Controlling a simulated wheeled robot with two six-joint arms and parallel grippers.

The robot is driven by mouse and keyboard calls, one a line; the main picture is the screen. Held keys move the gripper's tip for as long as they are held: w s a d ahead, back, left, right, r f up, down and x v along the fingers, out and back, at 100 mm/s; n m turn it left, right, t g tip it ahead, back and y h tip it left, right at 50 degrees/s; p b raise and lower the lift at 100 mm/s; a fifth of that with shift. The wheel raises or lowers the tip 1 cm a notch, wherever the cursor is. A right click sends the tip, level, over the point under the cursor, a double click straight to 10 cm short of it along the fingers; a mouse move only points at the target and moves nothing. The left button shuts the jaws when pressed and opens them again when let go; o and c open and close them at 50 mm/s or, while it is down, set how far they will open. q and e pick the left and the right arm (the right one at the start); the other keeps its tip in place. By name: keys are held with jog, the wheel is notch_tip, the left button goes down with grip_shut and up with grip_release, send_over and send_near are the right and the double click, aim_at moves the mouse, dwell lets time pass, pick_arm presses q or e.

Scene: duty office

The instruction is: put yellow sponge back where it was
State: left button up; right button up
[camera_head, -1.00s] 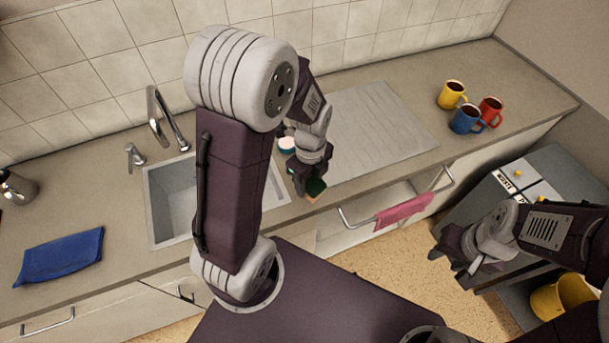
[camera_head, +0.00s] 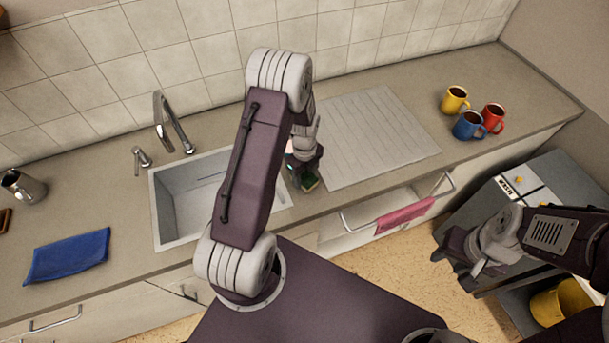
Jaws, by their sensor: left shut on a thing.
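The sponge (camera_head: 311,185) shows a dark green face and a thin yellowish edge in the head view. My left gripper (camera_head: 304,178) is shut on it. It holds the sponge at the counter's front strip, between the sink (camera_head: 168,214) and the ribbed drainboard (camera_head: 375,135). The gripper hides part of the sponge, and I cannot tell whether the sponge touches the counter. My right gripper (camera_head: 455,268) is open and empty, off to the right in front of the cabinets, far from the sponge.
A blue cloth (camera_head: 68,256) and a metal jug (camera_head: 24,186) are on the left counter. A faucet (camera_head: 172,122) stands behind the sink. Yellow (camera_head: 454,100), blue (camera_head: 468,126) and red (camera_head: 493,118) mugs stand at right. A pink towel (camera_head: 405,214) hangs below. The drainboard is clear.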

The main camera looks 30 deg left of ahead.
pick_arm(q)
jog(key=shift+s+f, duration=0.15)
jog(key=o, duration=1.3)
jog(key=shift+d, duration=0.1)
